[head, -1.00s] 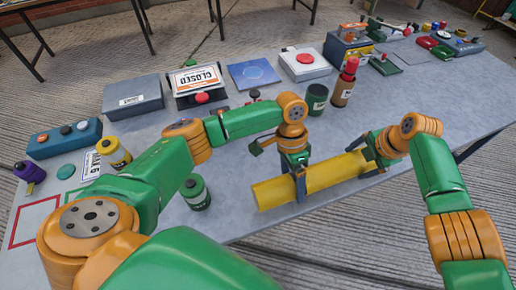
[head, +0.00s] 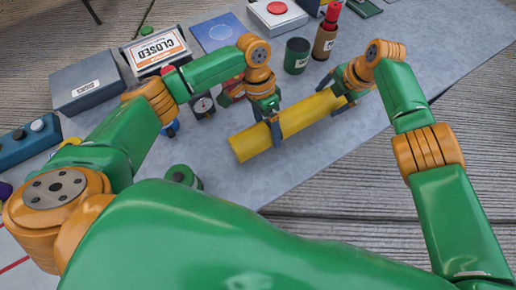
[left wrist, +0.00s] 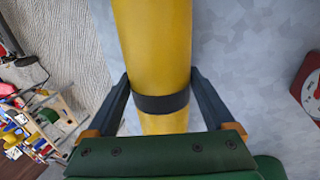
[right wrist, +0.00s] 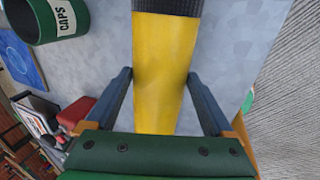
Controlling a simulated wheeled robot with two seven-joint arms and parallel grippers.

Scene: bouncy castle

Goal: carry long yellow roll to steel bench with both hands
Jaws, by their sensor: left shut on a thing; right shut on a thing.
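The long yellow roll (head: 300,115) lies slanted across the head view, over the grey tabletop near its front edge. I cannot tell whether it touches the top. My left gripper (head: 273,130) is shut around the roll nearer its left end. In the left wrist view the fingers stand on both sides of the roll (left wrist: 155,45), at a dark band. My right gripper (head: 342,92) is shut on the roll near its right end. In the right wrist view the fingers flank the yellow roll (right wrist: 163,70), and a dark band crosses it further up. No separate steel bench is identifiable.
Open wooden floor (head: 420,190) lies beyond the front edge.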

